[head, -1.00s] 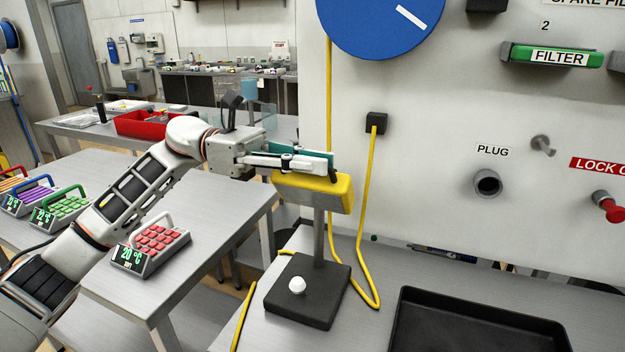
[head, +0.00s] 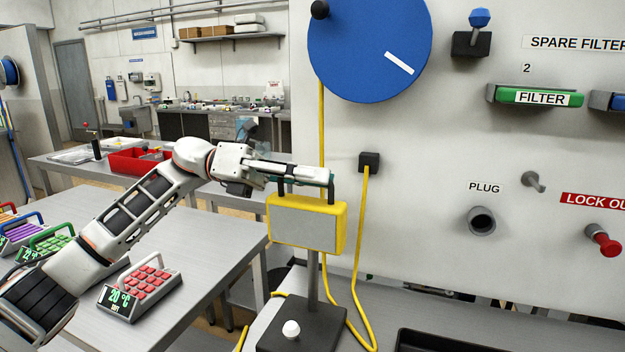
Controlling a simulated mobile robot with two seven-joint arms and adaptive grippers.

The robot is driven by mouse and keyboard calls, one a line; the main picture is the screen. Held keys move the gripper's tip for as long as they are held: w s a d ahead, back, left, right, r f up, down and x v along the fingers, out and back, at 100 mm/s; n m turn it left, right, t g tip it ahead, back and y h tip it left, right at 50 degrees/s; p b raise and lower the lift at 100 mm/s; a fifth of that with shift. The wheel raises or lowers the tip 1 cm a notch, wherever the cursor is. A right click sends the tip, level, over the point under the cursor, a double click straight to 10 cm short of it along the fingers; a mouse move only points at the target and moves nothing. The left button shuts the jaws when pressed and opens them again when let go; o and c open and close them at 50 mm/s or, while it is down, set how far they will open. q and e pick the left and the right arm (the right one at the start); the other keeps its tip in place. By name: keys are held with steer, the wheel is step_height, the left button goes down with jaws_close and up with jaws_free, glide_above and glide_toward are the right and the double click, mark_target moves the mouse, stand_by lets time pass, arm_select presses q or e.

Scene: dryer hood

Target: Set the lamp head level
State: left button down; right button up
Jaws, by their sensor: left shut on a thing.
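The yellow lamp head (head: 306,224) stands on a grey post (head: 313,275) rising from a dark square base (head: 300,325) with a white knob (head: 291,329). Its pale grey face is turned towards me, and its top edge slopes slightly down to the right. A dark handle rises from its top. My left gripper (head: 318,178) is shut on this handle from the left, its fingers lying across the top. The fingers hide part of the handle. My right gripper is not in view.
A yellow cable (head: 360,260) hangs from a black socket (head: 369,162) on the wall panel, close right of the lamp. A black tray (head: 440,343) lies at front right. A keypad box with red keys (head: 140,290) sits on the left table.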

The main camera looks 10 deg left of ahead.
arm_select(q)
steer(key=shift+r, duration=0.15)
steer(key=c, duration=2.2)
jaws_free()
steer(key=shift+d, duration=0.1)
steer(key=a, duration=0.4)
steer(key=w+a, duration=0.1)
steer(key=a, duration=0.3)
steer(key=w+a, duration=0.1)
steer(key=a, duration=0.2)
steer(key=shift+w+a, duration=0.15)
steer(key=shift+a, duration=0.25)
